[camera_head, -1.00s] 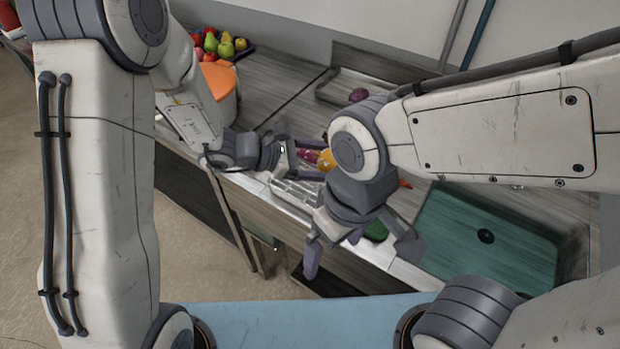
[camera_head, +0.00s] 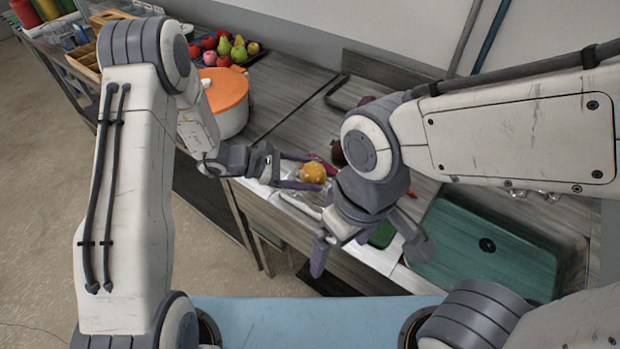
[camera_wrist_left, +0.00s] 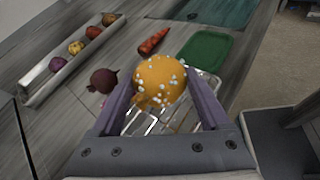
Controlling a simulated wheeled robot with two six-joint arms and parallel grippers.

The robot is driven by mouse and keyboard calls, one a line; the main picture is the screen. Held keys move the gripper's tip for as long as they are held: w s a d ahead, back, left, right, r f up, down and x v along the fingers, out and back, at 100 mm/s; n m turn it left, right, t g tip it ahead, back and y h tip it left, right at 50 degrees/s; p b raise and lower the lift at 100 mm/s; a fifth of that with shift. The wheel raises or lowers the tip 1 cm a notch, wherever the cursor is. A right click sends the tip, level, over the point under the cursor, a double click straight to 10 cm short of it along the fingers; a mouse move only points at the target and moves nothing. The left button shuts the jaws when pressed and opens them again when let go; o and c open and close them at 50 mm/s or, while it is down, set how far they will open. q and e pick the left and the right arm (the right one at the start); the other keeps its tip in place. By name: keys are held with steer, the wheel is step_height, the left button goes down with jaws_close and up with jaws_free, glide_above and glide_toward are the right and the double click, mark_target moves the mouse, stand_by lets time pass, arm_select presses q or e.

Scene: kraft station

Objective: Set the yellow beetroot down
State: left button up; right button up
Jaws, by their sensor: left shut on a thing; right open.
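The yellow beetroot (camera_head: 313,172) is round and orange-yellow with pale droplets. My left gripper (camera_head: 302,171) is shut on it, one finger on each side. The left wrist view also shows the yellow beetroot (camera_wrist_left: 160,80) between the two fingers, over a wire rack (camera_wrist_left: 180,118). Whether it touches the rack, I cannot tell. My right gripper (camera_head: 368,258) is open and empty, in front of the counter and to the right of the beetroot.
A tray with several roots (camera_wrist_left: 62,62), a dark beetroot (camera_wrist_left: 103,80), a carrot (camera_wrist_left: 153,41) and a green board (camera_wrist_left: 205,50) lie around the rack. The orange-lidded pot (camera_head: 226,92) stands left; a green sink (camera_head: 485,250) is right.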

mark_target(309, 181)
arm_select(q)
step_height(309, 181, down, 3)
steer(key=shift+f+p, duration=0.1)
steer(key=shift+p, duration=0.4)
steer(key=shift+f, duration=0.1)
steer(key=shift+f+b, duration=0.2)
steer(key=shift+b, duration=0.1)
steer(key=o, duration=1.3)
steer(key=shift+r, duration=0.1)
steer(key=shift+r, duration=0.1)
